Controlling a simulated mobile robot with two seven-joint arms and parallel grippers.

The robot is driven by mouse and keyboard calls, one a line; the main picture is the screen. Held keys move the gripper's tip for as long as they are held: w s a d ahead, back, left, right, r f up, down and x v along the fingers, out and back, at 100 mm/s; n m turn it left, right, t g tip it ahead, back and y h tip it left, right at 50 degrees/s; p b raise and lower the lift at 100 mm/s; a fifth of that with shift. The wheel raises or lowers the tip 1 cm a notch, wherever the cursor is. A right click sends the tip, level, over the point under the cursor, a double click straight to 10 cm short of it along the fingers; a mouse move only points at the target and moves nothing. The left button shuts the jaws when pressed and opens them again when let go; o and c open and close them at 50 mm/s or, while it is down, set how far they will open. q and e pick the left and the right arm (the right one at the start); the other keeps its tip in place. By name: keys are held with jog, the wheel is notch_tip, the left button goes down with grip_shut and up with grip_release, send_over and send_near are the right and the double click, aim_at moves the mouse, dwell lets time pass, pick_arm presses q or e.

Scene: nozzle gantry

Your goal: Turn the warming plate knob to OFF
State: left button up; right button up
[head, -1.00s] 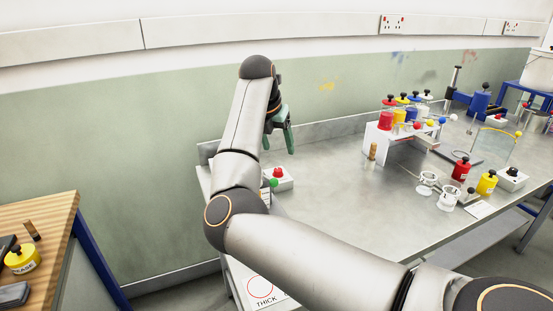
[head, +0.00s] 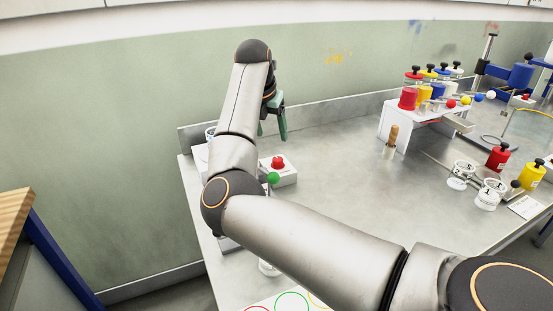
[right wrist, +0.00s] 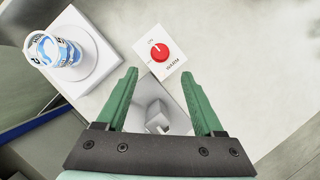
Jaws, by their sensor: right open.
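The red knob (head: 277,162) sits on a small white box (head: 287,178) on the metal bench. In the right wrist view the red knob (right wrist: 160,53) is on a white square face with small print that I cannot read surely. Its white mark points to the upper left. My right gripper (head: 272,125) is open and empty, above the bench behind the knob in the head view. In the right wrist view its green fingers (right wrist: 160,74) point toward the knob, apart from it. A white plate (right wrist: 88,78) carries a blue-and-white jar (right wrist: 52,50). My left gripper is out of view.
A grey metal piece (right wrist: 158,115) lies below, between the fingers. A green ball (head: 273,178) shows beside my forearm. A white stand (head: 415,118) with coloured bottles and a cork-topped vial (head: 391,140) are to the right. The bench middle is clear.

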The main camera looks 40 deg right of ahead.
aim_at(278, 159)
jog(key=x, duration=1.1)
jog(key=shift+d+f, duration=0.1)
jog(key=shift+f, duration=0.05)
grip_shut()
